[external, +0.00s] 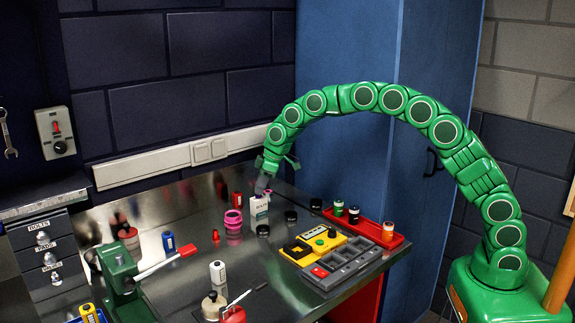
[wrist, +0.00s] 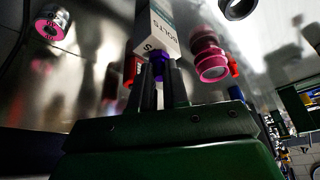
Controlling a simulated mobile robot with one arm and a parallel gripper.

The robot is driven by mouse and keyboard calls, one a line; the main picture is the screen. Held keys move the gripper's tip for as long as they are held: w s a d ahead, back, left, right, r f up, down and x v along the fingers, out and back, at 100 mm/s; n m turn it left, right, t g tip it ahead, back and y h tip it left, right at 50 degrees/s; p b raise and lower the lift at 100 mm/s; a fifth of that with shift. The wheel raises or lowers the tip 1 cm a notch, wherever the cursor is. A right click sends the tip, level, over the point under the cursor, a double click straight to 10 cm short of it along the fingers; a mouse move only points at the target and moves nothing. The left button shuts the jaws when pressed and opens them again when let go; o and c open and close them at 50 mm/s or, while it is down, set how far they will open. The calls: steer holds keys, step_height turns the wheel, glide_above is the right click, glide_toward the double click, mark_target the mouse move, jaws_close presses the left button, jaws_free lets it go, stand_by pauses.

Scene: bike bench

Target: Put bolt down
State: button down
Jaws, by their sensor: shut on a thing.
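My gripper (external: 264,183) is over the middle back of the metal bench, pointing down. In the wrist view its two fingers (wrist: 161,84) are shut on a small purple piece, which looks like the bolt (wrist: 159,66). The bolt is mostly hidden between the fingers and cannot be made out in the external view. A white box lettered BOLTS (wrist: 154,30) is right by the fingertips; it also shows in the external view (external: 259,212), upright under my gripper. Whether the bolt touches the box or is over its opening, I cannot tell.
A yellow tray (external: 313,246), a grey sectioned tray (external: 345,268) and a red tray (external: 380,232) with small jars fill the right side.

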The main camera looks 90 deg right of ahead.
steer(key=shift+f, duration=0.15)
steer(key=c, duration=1.1)
jaws_free()
steer(key=a+v, duration=0.1)
steer(key=v, duration=1.1)
steer(key=s+a+r+g, duration=0.3)
steer(key=s+a, duration=1.5)
steer(key=s, duration=0.2)
steer(key=s+a+f+g, duration=0.1)
steer(key=s+a+f, duration=0.1)
steer(key=s, duration=0.9)
steer(key=s+a+f+m+g, duration=0.1)
steer(key=s+a+f, duration=0.1)
steer(key=s, duration=0.9)
steer(key=s+a+f+g, duration=0.1)
steer(key=s+a+f, duration=0.1)
steer(key=s, duration=0.9)
steer(key=shift+a+f+m+h, duration=0.2)
steer(key=shift+f+m+h, duration=0.15)
steer(key=shift+f, duration=0.3)
